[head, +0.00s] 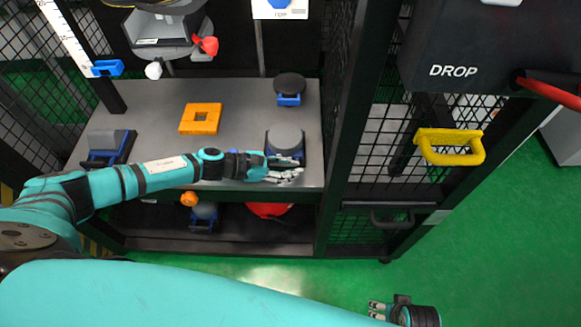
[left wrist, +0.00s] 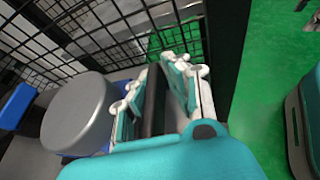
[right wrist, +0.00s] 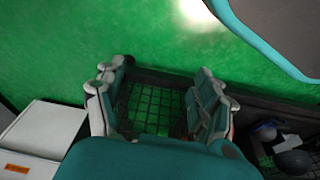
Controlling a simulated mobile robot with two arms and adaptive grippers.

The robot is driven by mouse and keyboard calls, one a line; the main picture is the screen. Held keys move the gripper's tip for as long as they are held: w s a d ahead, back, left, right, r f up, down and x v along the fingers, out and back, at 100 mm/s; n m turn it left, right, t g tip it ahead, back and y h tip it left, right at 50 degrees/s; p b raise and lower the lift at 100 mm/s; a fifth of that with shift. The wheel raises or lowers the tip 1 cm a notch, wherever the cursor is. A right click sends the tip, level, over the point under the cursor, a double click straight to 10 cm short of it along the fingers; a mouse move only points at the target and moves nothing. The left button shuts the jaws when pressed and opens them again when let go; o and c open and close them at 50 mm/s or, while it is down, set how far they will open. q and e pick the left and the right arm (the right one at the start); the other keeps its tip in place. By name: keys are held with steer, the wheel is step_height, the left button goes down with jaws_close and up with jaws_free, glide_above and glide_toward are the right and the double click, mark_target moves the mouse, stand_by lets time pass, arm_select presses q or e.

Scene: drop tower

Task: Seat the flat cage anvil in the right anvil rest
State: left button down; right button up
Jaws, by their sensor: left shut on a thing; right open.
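The flat anvil appears as a grey round-topped block (head: 285,138) with dark and blue parts under it, at the front right of the grey cage deck. It also shows in the left wrist view (left wrist: 78,115). My left gripper (head: 284,174) is at its near side, with its fingers (left wrist: 165,98) shut around a dark bar, seemingly the anvil's handle. The right anvil rest is not clearly distinguishable; the anvil's underside is hidden, so I cannot tell whether it is seated. My right gripper (head: 378,311) is open and empty over the green floor; it also shows in the right wrist view (right wrist: 160,105).
A dark disc on a blue base (head: 290,90) stands behind the anvil. A grey block on a blue-black base (head: 108,145) is at left. Mesh and a black post (head: 340,120) border the right side. A yellow handle (head: 450,148) is farther right.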

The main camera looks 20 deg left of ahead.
arm_select(q)
steer(key=shift+w+r, duration=0.1)
steer(key=shift+r, duration=0.1)
stand_by(0.3)
stand_by(0.4)
steer(key=c, duration=1.2)
jaws_free()
steer(key=shift+f, duration=0.1)
steer(key=shift+c, duration=0.2)
steer(key=shift+s+a+f, duration=0.15)
steer(key=shift+s+f, duration=0.1)
steer(key=shift+s, duration=0.05)
steer(key=v, duration=1.2)
steer(key=shift+w+r, duration=0.15)
